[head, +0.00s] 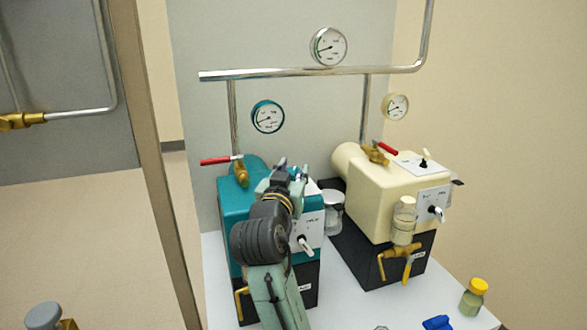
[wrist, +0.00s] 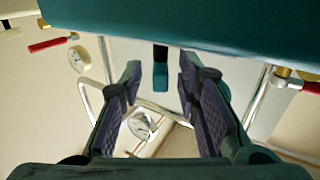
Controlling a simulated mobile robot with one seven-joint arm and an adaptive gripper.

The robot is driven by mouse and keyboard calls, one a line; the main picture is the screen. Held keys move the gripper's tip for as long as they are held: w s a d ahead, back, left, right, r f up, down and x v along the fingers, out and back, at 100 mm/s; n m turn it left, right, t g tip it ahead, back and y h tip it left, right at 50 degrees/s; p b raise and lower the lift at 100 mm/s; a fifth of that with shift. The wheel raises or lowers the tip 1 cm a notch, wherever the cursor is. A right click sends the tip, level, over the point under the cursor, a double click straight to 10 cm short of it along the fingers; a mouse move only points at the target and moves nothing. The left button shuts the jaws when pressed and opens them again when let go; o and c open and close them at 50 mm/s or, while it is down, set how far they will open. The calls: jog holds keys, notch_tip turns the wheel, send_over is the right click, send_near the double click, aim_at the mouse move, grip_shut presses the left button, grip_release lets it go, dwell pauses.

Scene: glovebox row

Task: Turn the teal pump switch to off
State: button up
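The teal pump (head: 235,205) stands on a black base at the left of the white bench. Its body also fills the top of the wrist view (wrist: 220,25), which appears upside down. A short dark lever with a teal end (wrist: 160,72), which looks like its switch, sticks out from the body. My gripper (head: 291,170) is above the pump's top and hides the switch in the head view. In the wrist view my gripper (wrist: 160,78) is open, with one finger on each side of the lever and gaps between.
A cream pump (head: 375,205) stands to the right with its own black toggle (head: 424,160). Red-handled valves (head: 220,160) and a pipe (head: 310,72) with gauges are behind. A white lever (head: 302,243) is on the teal pump's front. A capped bottle (head: 473,298) stands at front right.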

jog(key=shift+w+d, duration=0.1)
jog(key=shift+w, duration=0.35)
grip_shut()
dwell(0.3)
